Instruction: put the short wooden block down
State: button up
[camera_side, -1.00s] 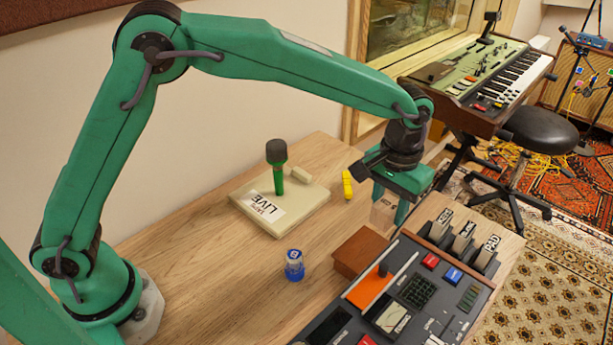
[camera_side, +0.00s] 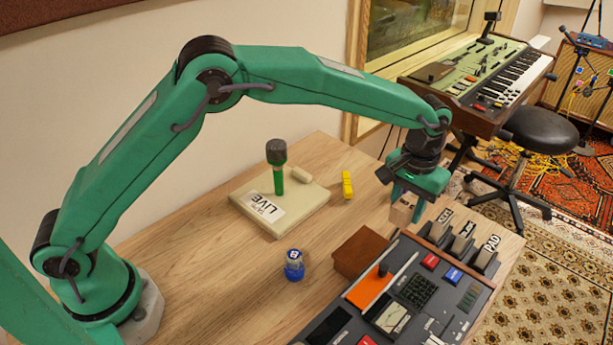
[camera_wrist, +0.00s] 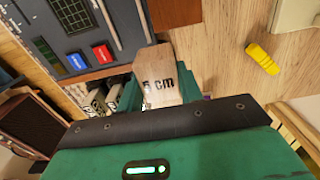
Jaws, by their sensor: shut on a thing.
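The short wooden block (camera_side: 402,213) is pale wood and sits between the fingers of my gripper (camera_side: 408,207), near the far right part of the table. My gripper is shut on it. In the wrist view the block (camera_wrist: 160,72) shows between the green fingertips (camera_wrist: 160,98), with dark lettering ending in "cm" on its face. The block's lower end is close above the tabletop or touching it; I cannot tell which. One finger hides part of the block in the side view.
A mixing console (camera_side: 420,290) with upright fader blocks (camera_side: 462,237) stands close to the right and front.

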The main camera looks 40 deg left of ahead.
jog(key=w+a+f, duration=0.1)
jog(key=w, duration=0.1)
jog(key=w+a+f, duration=0.4)
jog(key=shift+w+a+f, duration=0.1)
jog(key=shift+w+a, duration=0.1)
jog(key=shift+w, duration=0.2)
jog(key=shift+f, duration=2)
jog(key=shift+f, duration=0.15)
jog(key=o, duration=1)
notch_tip(320, 180, up, 12)
jog(key=shift+r, duration=0.2)
